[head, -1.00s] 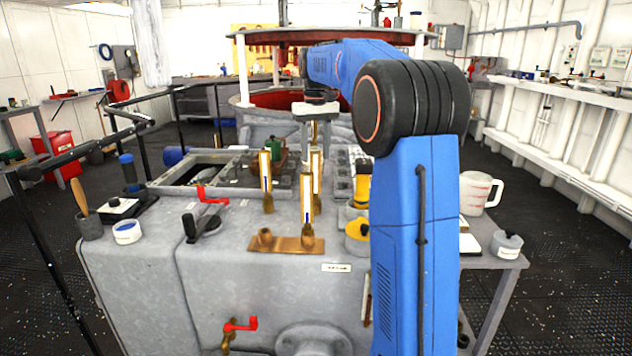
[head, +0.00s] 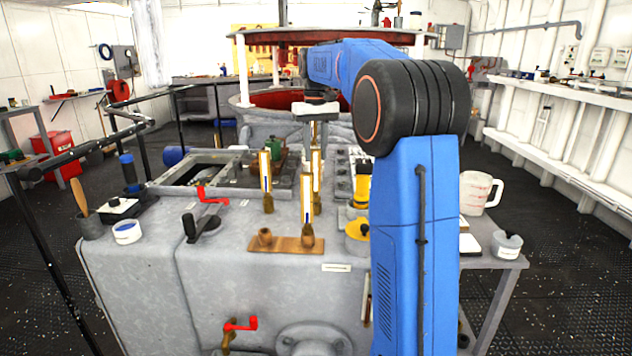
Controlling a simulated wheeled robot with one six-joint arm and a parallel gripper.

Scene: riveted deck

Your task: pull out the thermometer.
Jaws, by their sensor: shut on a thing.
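Three brass-cased thermometers with pale scales stand upright on the grey machine top (head: 140,265). The front thermometer (head: 307,205) stands in one fitting of a copper plate (head: 285,244). The left thermometer (head: 266,172) stands a little behind it. The back thermometer (head: 317,170) is partly hidden by the front one. My gripper (head: 316,142) points down from above and is shut on the upper part of the back thermometer. I cannot tell whether that thermometer's lower end is still seated.
A red-handled lever (head: 209,196) stands left of the thermometers. A yellow-topped pot (head: 357,231) stands to the right, close to my arm. A rectangular opening (head: 195,173) lies at the back left. A white jug (head: 478,192) stands at the far right.

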